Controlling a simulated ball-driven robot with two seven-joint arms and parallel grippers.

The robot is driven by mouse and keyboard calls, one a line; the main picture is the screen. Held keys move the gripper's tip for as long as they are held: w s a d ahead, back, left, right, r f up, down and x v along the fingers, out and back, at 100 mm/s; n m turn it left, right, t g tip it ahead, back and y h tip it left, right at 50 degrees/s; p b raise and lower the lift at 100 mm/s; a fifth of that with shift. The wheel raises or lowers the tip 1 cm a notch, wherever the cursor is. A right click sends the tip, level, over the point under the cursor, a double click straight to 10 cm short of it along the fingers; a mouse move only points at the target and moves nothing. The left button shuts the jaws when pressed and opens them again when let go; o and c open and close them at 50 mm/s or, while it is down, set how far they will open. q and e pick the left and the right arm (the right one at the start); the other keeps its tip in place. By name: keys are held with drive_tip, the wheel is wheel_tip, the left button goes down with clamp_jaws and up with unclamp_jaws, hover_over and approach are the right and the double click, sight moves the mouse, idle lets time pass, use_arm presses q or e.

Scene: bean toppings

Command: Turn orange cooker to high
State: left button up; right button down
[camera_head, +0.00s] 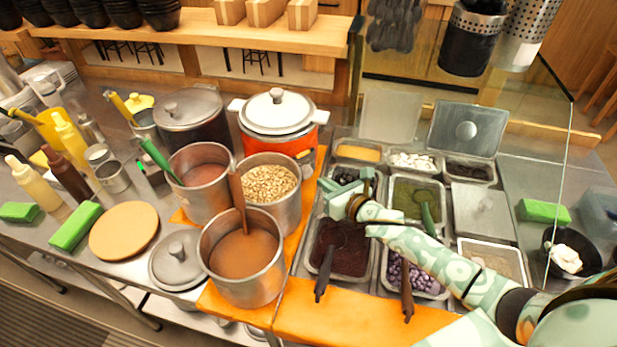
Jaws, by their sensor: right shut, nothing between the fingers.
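The orange cooker (275,146) stands at the back middle of the counter, with a light lid, white side handles and an orange body. Its lower front is partly hidden by a steel pot of beans (267,185). A small dark detail shows on its right front, too small to read as a dial setting. My right gripper (332,192) is shut and empty. In the picture it is right of and below the cooker, apart from it, over the left part of the topping trays. My left gripper is not in view.
Steel pots with brown liquid (243,262) stand in front of the cooker, one with a ladle. Topping trays (415,200) with spoons fill the right side. An orange strip (350,318) runs along the front edge. Bottles and a round board (124,231) are at left.

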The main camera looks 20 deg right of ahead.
sight(306, 172)
drive_tip(key=shift+n, duration=0.6)
drive_tip(key=x, duration=0.2)
drive_tip(key=b+x, duration=0.1)
drive_tip(key=x, duration=0.1)
drive_tip(key=b+x, duration=0.1)
drive_tip(key=x, duration=0.1)
drive_tip(key=shift+w+d+r, duration=0.15)
drive_tip(key=shift+d+r, duration=0.05)
drive_tip(key=shift+r, duration=0.1)
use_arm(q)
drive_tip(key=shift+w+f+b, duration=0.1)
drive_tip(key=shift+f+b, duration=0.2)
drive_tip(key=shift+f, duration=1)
use_arm(e)
drive_tip(key=shift+w+r, duration=0.1)
drive_tip(key=shift+w, duration=0.35)
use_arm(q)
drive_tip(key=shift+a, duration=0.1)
use_arm(e)
drive_tip(key=shift+a, duration=0.1)
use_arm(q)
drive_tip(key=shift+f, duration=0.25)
use_arm(e)
drive_tip(key=shift+f, duration=0.3)
